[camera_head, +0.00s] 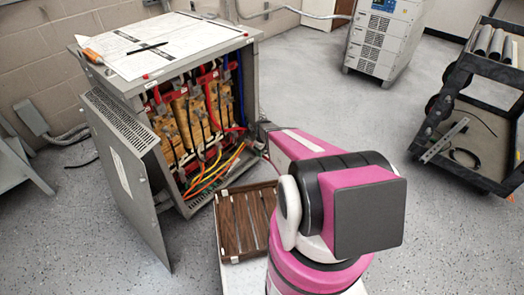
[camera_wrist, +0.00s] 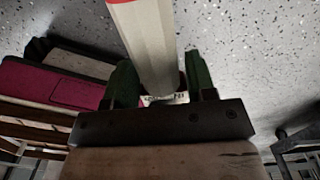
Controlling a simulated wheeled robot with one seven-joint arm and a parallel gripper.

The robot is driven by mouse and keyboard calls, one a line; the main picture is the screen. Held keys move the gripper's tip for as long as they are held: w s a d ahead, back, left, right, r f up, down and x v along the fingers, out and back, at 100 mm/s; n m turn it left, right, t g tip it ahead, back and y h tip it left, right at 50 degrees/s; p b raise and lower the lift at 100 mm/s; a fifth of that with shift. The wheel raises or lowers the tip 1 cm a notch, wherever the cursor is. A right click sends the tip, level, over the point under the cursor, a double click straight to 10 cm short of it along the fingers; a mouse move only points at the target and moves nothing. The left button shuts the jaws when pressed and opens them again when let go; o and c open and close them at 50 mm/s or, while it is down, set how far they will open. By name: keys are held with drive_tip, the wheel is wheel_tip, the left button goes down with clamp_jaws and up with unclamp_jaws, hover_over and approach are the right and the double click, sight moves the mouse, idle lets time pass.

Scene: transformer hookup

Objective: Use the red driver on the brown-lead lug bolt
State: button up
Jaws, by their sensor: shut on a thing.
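The open grey transformer cabinet (camera_head: 180,60) stands at the left in the head view, with tan coils (camera_head: 190,112) inside. Yellow, orange and red leads (camera_head: 215,165) bunch at its lower right opening. The brown lead and its lug bolt are too small to tell apart. My gripper (camera_wrist: 162,82) shows in the wrist view with green fingers. It is shut on a pale tapered tool with a red end (camera_wrist: 148,45), which looks like the red driver. The tool's far end is out of frame. In the head view my arm hides the gripper.
The cabinet's door panel (camera_head: 125,175) leans open at left. Papers (camera_head: 150,40) and an orange-and-white tool (camera_head: 92,56) lie on its top. A slatted brown tray (camera_head: 222,232) is in front. A white unit (camera_head: 385,40) and black cart (camera_head: 465,130) stand right; floor between is clear.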

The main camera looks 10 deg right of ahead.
drive_tip(key=shift+w+a, duration=0.1)
idle(0.4)
drive_tip(key=shift+w+a, duration=0.75)
drive_tip(key=shift+w, duration=0.25)
drive_tip(key=shift+w+a, duration=0.7)
drive_tip(key=shift+w, duration=0.3)
drive_tip(key=shift+w+a, duration=0.65)
drive_tip(key=shift+w, duration=0.25)
idle(1.9)
drive_tip(key=shift+s+d, duration=0.1)
drive_tip(key=shift+s, duration=0.05)
idle(1.3)
drive_tip(key=shift+s+d, duration=0.65)
drive_tip(key=shift+s, duration=0.25)
drive_tip(key=shift+s+d, duration=0.6)
drive_tip(key=shift+s, duration=0.25)
